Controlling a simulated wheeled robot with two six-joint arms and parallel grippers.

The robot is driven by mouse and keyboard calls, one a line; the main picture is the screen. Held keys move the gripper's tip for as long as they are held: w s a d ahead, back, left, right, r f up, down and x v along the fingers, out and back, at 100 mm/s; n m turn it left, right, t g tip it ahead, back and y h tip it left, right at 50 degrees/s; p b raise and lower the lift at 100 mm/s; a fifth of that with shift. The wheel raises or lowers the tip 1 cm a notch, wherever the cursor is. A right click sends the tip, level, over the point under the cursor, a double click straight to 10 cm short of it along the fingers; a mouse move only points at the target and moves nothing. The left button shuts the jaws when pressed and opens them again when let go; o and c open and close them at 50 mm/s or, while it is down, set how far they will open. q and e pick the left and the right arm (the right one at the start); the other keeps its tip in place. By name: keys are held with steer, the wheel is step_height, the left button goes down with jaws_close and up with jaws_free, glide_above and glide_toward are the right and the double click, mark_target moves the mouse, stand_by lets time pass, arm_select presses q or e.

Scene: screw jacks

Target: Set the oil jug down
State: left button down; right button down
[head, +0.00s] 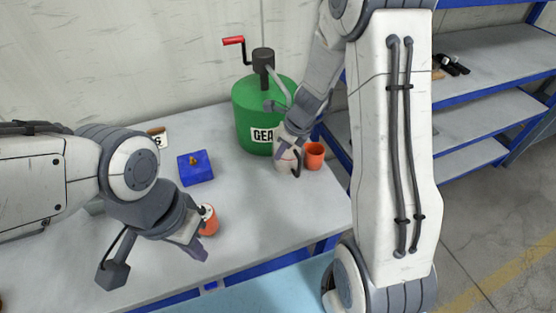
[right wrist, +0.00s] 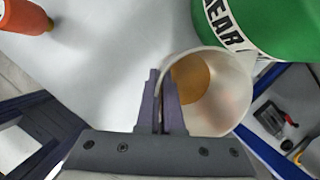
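The oil jug (head: 286,162) is a pale, open vessel in front of the green drum. The right wrist view looks into its mouth (right wrist: 222,95) and shows amber oil inside. The grip point is partly hidden. In the head view, my right gripper (head: 283,146) is at the jug. The jug's base is at or close to the tabletop; I cannot tell if it touches. My left gripper (head: 196,247) is near the table's front, beside an orange object (head: 209,219); its finger gap is unclear.
The green gear oil drum (head: 260,110) with a red-handled crank (head: 234,41) stands behind the jug. Shelves (head: 490,60) stand at right.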

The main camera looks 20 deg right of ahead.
mark_target(275, 166)
steer(key=shift+w+a+f, duration=0.15)
steer(key=shift+w+f, duration=0.05)
steer(key=shift+w, duration=0.25)
steer(key=shift+w+f, duration=0.1)
steer(key=shift+f, duration=0.15)
step_height(275, 166, down, 4)
steer(key=shift+r+b, duration=0.1)
steer(key=shift+b, duration=0.85)
steer(key=c, duration=1)
jaws_free()
